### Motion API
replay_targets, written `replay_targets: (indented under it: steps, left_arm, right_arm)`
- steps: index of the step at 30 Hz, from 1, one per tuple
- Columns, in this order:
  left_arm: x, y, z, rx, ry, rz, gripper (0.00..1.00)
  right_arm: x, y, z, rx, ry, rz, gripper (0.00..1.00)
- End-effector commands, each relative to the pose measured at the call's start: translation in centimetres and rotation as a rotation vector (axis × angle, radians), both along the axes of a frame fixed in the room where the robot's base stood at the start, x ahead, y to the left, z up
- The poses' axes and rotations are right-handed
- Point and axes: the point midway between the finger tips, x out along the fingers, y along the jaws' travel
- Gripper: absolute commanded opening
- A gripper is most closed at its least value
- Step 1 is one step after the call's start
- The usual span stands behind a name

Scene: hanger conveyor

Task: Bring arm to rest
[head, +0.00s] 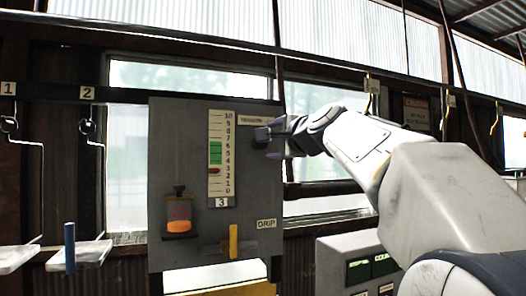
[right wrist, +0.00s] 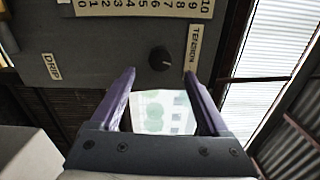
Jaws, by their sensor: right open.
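My right arm reaches in from the right in the head view, with my right gripper (head: 278,140) at the right edge of a grey panel (head: 170,120), by the dark tension knob (head: 261,136). In the right wrist view the purple fingers of the right gripper (right wrist: 159,75) are spread and hold nothing. The round black knob (right wrist: 159,58) sits on the panel just beyond and between the fingertips, with a visible gap on both sides. The tension label (right wrist: 192,46) is beside it. My left gripper is not in view.
The panel carries a 0–10 scale (head: 221,120) with a green band and a red pointer below it, an orange-filled container (head: 179,212) and a yellow drip lever (head: 233,241). Trays hang at left (head: 85,252). A grey console (head: 345,250) stands below my arm.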

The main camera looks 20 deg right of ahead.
Motion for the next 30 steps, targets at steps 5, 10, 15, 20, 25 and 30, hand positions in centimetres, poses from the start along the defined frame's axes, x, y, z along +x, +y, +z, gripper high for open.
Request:
replay_targets:
  steps: [5,10,15,20,25,30]
  left_arm:
    - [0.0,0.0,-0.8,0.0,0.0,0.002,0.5]
    - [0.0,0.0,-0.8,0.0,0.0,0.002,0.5]
    - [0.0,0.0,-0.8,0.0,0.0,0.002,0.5]
    - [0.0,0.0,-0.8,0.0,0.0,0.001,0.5]
    - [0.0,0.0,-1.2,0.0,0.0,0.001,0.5]
    - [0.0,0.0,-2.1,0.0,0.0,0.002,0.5]
  right_arm:
    - [-1.7,0.0,-0.1,0.0,0.001,-0.001,0.79]
    - [-1.9,0.1,0.0,0.001,0.003,0.0,0.79]
    - [-1.8,0.1,0.0,0.001,0.002,0.0,0.79]
    - [-1.8,0.1,0.0,0.0,0.002,0.0,0.79]
    - [-1.1,2.0,-2.7,-0.037,0.058,0.046,0.79]
    - [-0.1,8.4,-11.6,-0.189,0.236,0.21,0.79]
